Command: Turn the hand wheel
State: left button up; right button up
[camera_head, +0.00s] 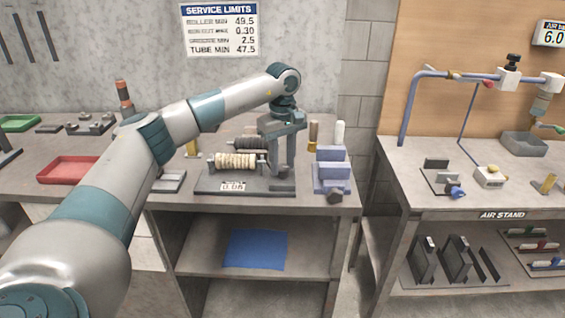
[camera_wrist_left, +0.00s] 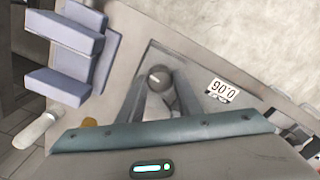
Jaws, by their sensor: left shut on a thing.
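My left gripper (camera_head: 283,170) reaches down over the right end of a bench fixture. In the left wrist view its two fingers (camera_wrist_left: 157,92) close around a small round grey knob-like part (camera_wrist_left: 158,77), which seems to be the hand wheel. The head view does not show this part clearly, because the gripper covers it. The fixture has a dark base plate (camera_head: 208,182), a ribbed cream roller (camera_head: 236,161) and a darker ribbed roller behind it. A plate reading 0.06 is on its front, and it also shows in the left wrist view (camera_wrist_left: 222,90). My right gripper is out of view.
A blue-grey block stand (camera_head: 333,172) is close to the right of the gripper, with a white-topped cylinder (camera_head: 339,132) behind it. A red tray (camera_head: 68,170) lies at the left of the bench (camera_head: 300,203). An air stand table (camera_head: 400,175) is farther right.

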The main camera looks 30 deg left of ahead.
aim_at(282, 166)
pick_arm(q)
jog(key=shift+r, duration=0.15)
jog(key=o, duration=1)
jog(key=shift+o, duration=0.2)
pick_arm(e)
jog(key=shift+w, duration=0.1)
pick_arm(q)
jog(key=shift+r, duration=0.6)
notch_tip(282, 166, up, 16)
jog(key=b, duration=0.1)
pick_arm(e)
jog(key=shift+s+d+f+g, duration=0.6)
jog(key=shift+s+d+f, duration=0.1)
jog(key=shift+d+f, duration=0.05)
